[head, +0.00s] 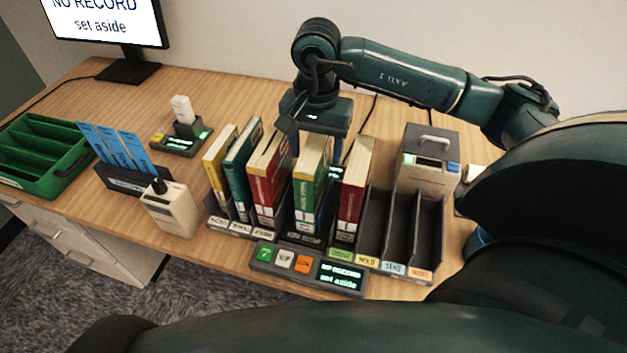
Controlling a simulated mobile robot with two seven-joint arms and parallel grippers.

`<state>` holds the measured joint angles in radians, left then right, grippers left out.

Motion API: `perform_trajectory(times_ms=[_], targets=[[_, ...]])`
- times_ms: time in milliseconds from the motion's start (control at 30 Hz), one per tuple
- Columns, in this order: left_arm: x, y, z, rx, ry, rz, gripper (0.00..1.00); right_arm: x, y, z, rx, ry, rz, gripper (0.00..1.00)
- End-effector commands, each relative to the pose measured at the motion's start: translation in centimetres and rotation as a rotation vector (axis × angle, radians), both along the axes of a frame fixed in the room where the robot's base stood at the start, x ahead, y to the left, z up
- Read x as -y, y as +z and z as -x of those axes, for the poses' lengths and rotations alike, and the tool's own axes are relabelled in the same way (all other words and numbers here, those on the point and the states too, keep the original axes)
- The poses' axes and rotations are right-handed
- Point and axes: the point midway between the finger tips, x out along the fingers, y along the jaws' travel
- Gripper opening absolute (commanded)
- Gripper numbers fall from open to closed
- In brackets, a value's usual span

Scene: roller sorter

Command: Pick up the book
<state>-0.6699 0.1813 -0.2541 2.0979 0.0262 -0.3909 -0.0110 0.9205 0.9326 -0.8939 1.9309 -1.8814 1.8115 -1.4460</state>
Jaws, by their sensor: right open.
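Several books stand upright in a dark slotted rack. From left to right they are a yellow book (217,166), a teal book (240,165), a wide red book (268,175), a green book (309,185) and another red book (352,185). Part of a blue book (322,216) shows low beside the green one. Which book is meant cannot be told. My right gripper (316,158) is open and points down at the green book, with its fingers partly hidden behind the books. Whether it touches a book cannot be told. My left gripper is out of view.
The rack's right slots (402,230) are empty. In front lies a button panel (308,269) reading "set aside". A grey box with a handle (430,160) stands at right.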

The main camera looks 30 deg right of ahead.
Motion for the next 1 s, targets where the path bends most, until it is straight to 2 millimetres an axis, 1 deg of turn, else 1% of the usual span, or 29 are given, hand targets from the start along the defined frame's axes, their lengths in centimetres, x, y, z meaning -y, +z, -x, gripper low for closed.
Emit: perform_trajectory(times_ms=[100, 200, 300, 400, 567, 1000], targets=[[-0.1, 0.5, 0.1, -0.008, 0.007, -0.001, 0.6, -0.2, -1.7, -0.3, -0.007, 0.0, -0.001, 0.6], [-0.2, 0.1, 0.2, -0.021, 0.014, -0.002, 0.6, -0.2, -3.2, -0.4, -0.006, -0.001, 0.0, 0.6], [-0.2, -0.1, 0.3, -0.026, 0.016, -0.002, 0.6, -0.2, -4.2, -0.4, -0.003, 0.001, 0.0, 0.6], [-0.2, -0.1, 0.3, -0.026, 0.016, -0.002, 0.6, -0.2, -4.5, -0.5, -0.002, 0.001, -0.001, 0.6], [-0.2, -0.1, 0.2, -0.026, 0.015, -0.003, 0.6, -0.2, -4.5, -0.5, -0.001, 0.001, -0.001, 0.6], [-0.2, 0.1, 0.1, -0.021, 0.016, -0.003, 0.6, -0.2, -4.5, -0.5, -0.001, 0.0, -0.001, 0.25]])
